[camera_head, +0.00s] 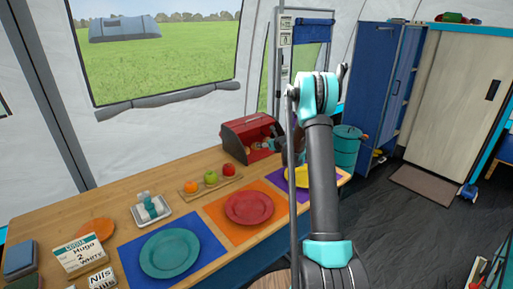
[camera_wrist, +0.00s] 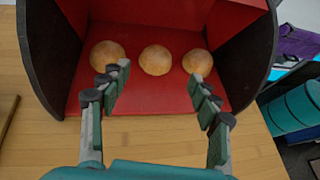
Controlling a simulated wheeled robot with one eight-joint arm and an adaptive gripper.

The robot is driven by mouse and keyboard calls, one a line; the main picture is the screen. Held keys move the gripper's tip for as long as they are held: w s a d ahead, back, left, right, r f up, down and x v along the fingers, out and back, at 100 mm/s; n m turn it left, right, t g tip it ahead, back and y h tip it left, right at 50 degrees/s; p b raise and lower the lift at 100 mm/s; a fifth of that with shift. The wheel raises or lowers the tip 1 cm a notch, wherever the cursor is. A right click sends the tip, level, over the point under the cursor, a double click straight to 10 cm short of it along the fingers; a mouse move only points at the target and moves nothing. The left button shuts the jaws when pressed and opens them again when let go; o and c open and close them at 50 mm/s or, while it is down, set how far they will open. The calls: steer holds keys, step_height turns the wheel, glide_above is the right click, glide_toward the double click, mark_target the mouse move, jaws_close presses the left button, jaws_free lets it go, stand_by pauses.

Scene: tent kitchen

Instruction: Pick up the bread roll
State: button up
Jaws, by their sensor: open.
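Three round brown bread rolls lie in a row in the wrist view: a left roll (camera_wrist: 107,55), a middle roll (camera_wrist: 155,60) and a right roll (camera_wrist: 197,62). They rest on the red floor of an open bread box (camera_wrist: 150,96) with dark side walls. My gripper (camera_wrist: 160,80) is open and empty in front of the box, its fingertips reaching over the box's front part. The middle roll lies between the two finger lines, beyond the tips. In the head view the red bread box (camera_head: 240,138) stands at the table's far end, partly hidden by my arm.
The wooden table (camera_head: 185,212) bears a board with fruit (camera_head: 211,180), a red plate (camera_head: 249,207), a green plate (camera_head: 170,252), a yellow plate (camera_head: 299,175) and a white tray (camera_head: 151,209). A teal bin (camera_head: 346,147) stands beyond the table's right end.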

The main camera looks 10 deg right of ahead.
steer(key=x, duration=0.6)
steer(key=shift+s+f+x, duration=0.1)
steer(key=shift+f+x, duration=0.1)
steer(key=shift+x, duration=1.1)
steer(key=shift+s+f+x, duration=0.15)
steer(key=shift+x, duration=1.2)
steer(key=shift+a, duration=0.15)
steer(key=c, duration=0.6)
